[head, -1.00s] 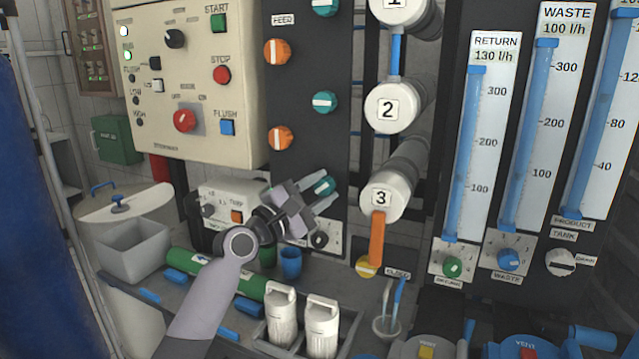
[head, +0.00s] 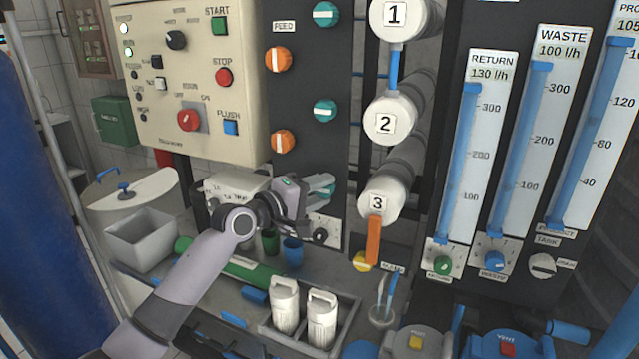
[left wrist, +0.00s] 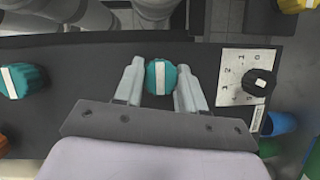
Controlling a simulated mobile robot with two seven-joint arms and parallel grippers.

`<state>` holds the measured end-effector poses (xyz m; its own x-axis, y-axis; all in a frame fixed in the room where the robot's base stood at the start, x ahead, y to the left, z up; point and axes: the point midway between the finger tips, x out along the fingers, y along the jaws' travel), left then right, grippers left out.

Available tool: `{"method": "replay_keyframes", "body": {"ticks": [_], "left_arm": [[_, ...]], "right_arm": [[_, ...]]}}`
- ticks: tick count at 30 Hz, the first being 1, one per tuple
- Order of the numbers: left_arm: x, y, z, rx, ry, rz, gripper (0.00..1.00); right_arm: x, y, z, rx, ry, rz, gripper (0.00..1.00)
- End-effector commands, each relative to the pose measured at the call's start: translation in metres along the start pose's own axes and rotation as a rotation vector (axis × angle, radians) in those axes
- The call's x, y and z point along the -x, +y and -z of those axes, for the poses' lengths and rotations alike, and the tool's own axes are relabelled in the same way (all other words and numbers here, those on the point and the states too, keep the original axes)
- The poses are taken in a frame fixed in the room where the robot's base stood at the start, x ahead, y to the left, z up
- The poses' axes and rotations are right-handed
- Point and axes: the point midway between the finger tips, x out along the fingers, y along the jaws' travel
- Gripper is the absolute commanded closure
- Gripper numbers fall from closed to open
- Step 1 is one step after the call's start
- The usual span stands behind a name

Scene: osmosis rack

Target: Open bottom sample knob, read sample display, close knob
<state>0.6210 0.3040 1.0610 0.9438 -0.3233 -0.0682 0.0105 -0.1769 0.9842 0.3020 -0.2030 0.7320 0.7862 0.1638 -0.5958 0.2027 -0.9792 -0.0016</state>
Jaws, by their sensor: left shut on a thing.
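The bottom teal sample knob (left wrist: 160,77) is on the black panel, with its white stripe upright in the left wrist view. In the head view it is mostly hidden by my gripper. My left gripper (head: 320,187) is shut on this knob, with one finger on each side, as the left wrist view (left wrist: 159,88) shows. A numbered white plate with a black selector dial (head: 320,236) sits just below the knob. A small white box (head: 236,186) stands behind my left arm; its face is largely covered and I cannot read it. My right gripper is not in view.
Two more teal knobs (head: 325,110) and orange knobs (head: 283,141) sit higher on the panel. White bottles (head: 285,305), a green cup (head: 270,242) and a blue cup (head: 292,252) stand below.

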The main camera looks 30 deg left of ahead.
Motion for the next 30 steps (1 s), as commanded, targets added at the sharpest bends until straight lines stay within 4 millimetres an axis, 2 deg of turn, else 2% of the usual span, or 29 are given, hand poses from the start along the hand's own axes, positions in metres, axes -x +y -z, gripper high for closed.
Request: {"method": "replay_keyframes", "body": {"ticks": [17,18,20,21,30], "left_arm": [[-0.0001,-0.0010,-0.0003,-0.035,0.000,0.015,0.91],[-0.0001,-0.0010,-0.0002,-0.035,0.000,0.015,0.57],[-0.0001,-0.0009,-0.0002,-0.035,0.000,0.015,0.38],[-0.0001,-0.0008,-0.0002,-0.034,0.000,0.015,0.35],[0.0013,-0.0005,-0.0001,-0.032,0.000,0.014,0.35]], "right_arm": [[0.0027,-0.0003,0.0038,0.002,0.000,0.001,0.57],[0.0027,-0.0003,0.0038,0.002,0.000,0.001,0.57],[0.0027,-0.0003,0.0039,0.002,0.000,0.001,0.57],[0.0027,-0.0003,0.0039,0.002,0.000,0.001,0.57],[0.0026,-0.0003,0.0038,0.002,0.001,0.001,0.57]]}}
